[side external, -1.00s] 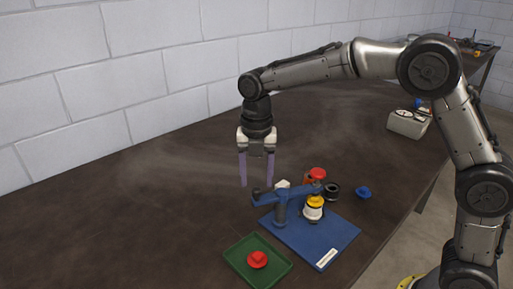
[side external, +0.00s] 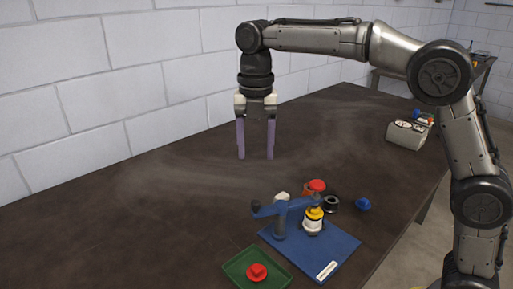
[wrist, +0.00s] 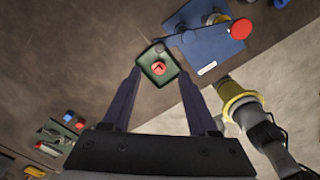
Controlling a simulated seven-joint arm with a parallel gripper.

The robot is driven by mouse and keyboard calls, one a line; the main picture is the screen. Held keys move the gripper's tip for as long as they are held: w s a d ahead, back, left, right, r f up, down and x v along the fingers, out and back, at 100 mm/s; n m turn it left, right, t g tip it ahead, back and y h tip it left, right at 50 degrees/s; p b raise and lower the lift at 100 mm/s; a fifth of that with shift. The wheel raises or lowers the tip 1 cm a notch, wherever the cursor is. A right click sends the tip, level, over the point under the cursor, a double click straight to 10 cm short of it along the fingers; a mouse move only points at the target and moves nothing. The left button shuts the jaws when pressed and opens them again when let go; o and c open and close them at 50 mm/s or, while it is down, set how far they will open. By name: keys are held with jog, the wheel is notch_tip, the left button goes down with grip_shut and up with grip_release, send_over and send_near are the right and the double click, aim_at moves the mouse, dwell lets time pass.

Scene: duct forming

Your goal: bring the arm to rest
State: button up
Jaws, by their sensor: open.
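My gripper (side external: 255,157) hangs fingers-down above the dark table, well clear of everything on it. Its two purple fingers are apart with nothing between them in the side view. The fingers also show in the wrist view (wrist: 163,100), spread, with the green tray seen far below beyond them. My arm is raised and bent, reaching over the table from the right.
A blue base plate (side external: 340,250) carries a blue clamp fixture (side external: 282,222) and a white-and-yellow part (side external: 313,220). A red knob (side external: 317,186), black ring (side external: 331,204) and blue piece (side external: 363,204) stand behind. A green tray (side external: 234,265) holds a red piece (side external: 257,271). The left tabletop is clear.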

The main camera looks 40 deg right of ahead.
jog(key=s+d+r+m+t, duration=0.2)
jog(key=s+d+r+m, duration=0.15)
jog(key=s, duration=0.45)
jog(key=s+d+r+m+t, duration=0.1)
jog(key=s+d+r+m, duration=0.25)
jog(key=s, duration=0.35)
jog(key=s+d+f+m+t, duration=0.2)
jog(key=s+f+m, duration=1)
jog(key=m, duration=0.8)
jog(key=shift+d+f+t, duration=0.25)
jog(key=shift+d+t, duration=0.05)
jog(key=shift+d, duration=0.35)
